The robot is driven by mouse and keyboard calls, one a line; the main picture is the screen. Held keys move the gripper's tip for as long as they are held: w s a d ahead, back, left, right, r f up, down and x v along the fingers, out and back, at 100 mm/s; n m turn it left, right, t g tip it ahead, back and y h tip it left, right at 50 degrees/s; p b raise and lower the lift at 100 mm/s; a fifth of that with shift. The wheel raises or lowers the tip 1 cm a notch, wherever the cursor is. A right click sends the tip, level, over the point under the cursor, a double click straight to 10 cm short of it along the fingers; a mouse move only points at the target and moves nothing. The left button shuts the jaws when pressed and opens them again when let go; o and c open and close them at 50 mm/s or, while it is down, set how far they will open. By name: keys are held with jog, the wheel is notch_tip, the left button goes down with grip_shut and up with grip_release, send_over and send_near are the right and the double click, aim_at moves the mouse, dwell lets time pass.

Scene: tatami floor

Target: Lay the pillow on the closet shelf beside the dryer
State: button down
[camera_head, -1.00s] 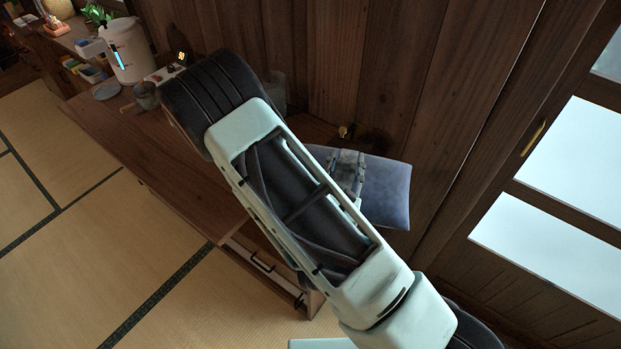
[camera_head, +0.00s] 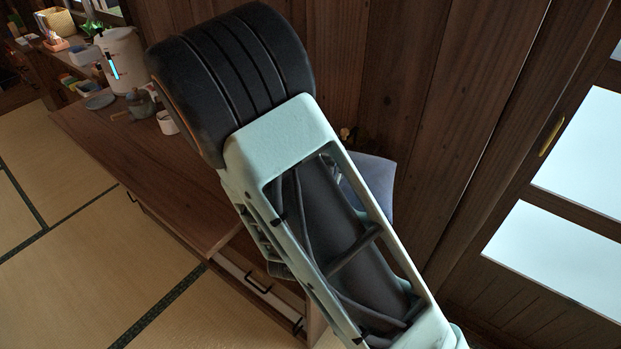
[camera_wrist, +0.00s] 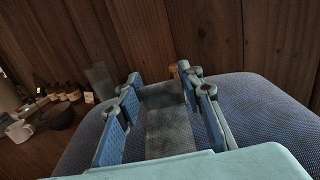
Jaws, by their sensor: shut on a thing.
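The pillow (camera_wrist: 255,105) is blue-grey and fills much of the lower wrist view. In the head view only its right part (camera_head: 378,182) shows past my arm. My gripper (camera_wrist: 165,112) is shut on the pillow, with a blue-padded finger on either side of a dark grey patch. The pillow appears to be in front of the wooden wall, near the right end of the wooden counter. Whether it touches the counter is hidden. I cannot make out the closet shelf or the dryer in either view.
The wooden counter (camera_head: 150,185) has a drawer front with black handles. A white kettle (camera_head: 122,60), a teapot (camera_head: 141,103), a white cup (camera_head: 168,122) and a plate (camera_head: 100,100) stand at its far end. Tatami (camera_head: 75,260) lies open at left. A paned door (camera_head: 575,150) stands at right.

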jog(key=w+a+f, duration=0.1)
jog(key=f, duration=0.1)
jog(key=w+a+f, duration=0.2)
jog(key=f, duration=0.1)
jog(key=shift+w+a+f+b, duration=0.15)
jog(key=shift+w+f+b, duration=0.15)
jog(key=shift+w+f, duration=0.05)
jog(key=shift+a+f, duration=0.1)
jog(key=shift+f, duration=1.5)
jog(key=shift+f, duration=0.1)
jog(key=shift+f, duration=0.15)
jog(key=c, duration=1.3)
grip_release()
